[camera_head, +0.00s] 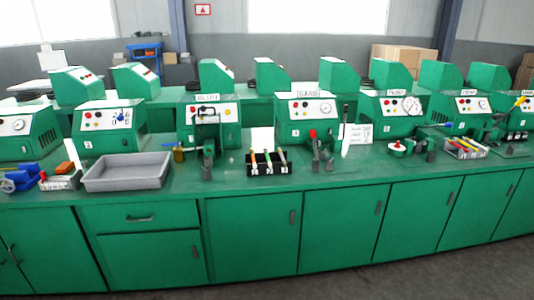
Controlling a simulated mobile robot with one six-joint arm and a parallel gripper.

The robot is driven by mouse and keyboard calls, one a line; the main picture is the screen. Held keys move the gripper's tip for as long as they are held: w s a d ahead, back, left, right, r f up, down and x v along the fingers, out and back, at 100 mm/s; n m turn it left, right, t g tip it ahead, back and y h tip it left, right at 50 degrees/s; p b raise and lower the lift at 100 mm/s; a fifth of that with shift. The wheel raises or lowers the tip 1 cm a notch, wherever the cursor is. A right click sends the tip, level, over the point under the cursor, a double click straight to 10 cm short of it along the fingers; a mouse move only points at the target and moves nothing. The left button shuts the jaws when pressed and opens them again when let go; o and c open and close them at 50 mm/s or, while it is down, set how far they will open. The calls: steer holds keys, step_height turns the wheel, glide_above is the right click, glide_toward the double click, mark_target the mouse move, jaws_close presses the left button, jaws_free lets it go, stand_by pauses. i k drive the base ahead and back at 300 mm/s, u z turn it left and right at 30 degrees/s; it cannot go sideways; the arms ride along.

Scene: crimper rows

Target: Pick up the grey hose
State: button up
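I cannot pick out a grey hose with certainty. A black rack (268,169) near the front edge of the bench holds a few slim pieces with coloured parts, too small to identify. A small tray (466,153) at the right holds red, yellow and pale slim pieces; whether a grey one is among them cannot be told. A dark curved piece (207,111) shows on the front of a green machine. The large grey bin (127,184) at the left looks empty. My gripper is not in view.
A long green bench (345,176) carries a row of green machines (308,119). Blue and orange items (65,168) lie left of the bin. Dark grey upright fixtures (322,155) and a white cylinder (345,149) stand mid-bench. Bare bench shows between them; floor is clear at lower right.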

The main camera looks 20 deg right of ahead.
mark_target(279, 151)
steer(key=u, duration=0.3)
steer(key=i, duration=0.95)
